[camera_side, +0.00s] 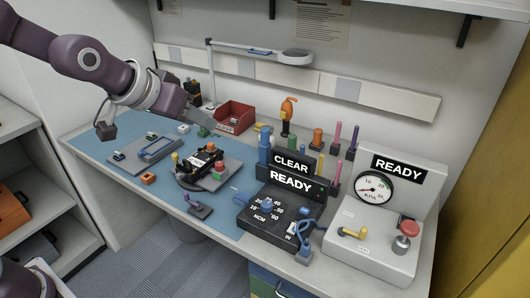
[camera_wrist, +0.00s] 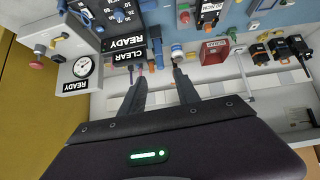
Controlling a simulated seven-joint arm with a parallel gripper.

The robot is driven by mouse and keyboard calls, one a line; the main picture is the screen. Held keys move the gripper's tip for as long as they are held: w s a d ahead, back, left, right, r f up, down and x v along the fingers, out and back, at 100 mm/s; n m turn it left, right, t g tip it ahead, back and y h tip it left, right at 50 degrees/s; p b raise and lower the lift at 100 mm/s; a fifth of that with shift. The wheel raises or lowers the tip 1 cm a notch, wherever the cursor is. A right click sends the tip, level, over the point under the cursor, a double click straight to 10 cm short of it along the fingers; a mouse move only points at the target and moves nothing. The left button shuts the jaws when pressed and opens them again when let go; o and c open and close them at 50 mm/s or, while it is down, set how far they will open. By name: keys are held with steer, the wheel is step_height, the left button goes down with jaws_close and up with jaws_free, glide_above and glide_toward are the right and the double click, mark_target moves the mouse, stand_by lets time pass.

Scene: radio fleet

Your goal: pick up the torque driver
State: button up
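A red bin (camera_side: 234,117) stands at the back. A black tester (camera_side: 277,212) with CLEAR and READY signs and a grey gauge station (camera_side: 373,240) fill the right. A radio (camera_side: 205,159) lies mid-bench. A lamp (camera_side: 296,57) overhangs the back. The blue mat (camera_side: 95,145) has bare patches at left.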

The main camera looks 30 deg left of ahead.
steer(key=w+d+f+t, duration=0.1)
steer(key=w+f+t, duration=0.1)
steer(key=w+f, duration=0.85)
steer(key=t, duration=0.2)
glide_toward(262, 148)
steer(key=x, duration=0.5)
steer(key=shift+s+d+f, duration=0.25)
steer(key=shift+d+f, duration=0.05)
steer(key=shift+f, duration=0.1)
steer(key=shift+t, duration=0.3)
steer(key=x, duration=0.7)
steer(key=shift+w+a+r, duration=0.1)
steer(key=shift+a+r, duration=0.1)
steer(key=shift+a, duration=0.1)
jaws_close()
